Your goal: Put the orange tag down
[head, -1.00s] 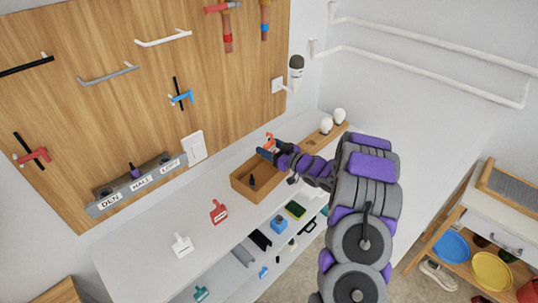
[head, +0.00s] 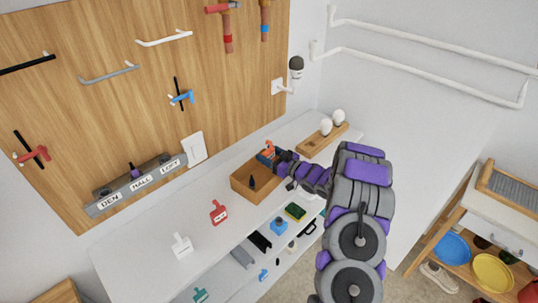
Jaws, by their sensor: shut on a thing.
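The orange tag (head: 270,145) is small and partly hidden at the end of my arm. My gripper (head: 267,155) is shut on it, at the far right part of an open wooden box (head: 243,189) on the white counter. I cannot tell whether the tag touches the box. A small dark upright item stands inside the box, left of my gripper. A red tag (head: 218,212) and a white tag (head: 182,246) lie on the counter to the left.
A wooden holder (head: 318,147) with white bulbs sits right of the box. A grey rack (head: 140,184) labelled DEN, HALL and LOFT is on the wooden wall panel. The shelf below holds several small items, including a blue one (head: 279,227). Counter front-left is mostly free.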

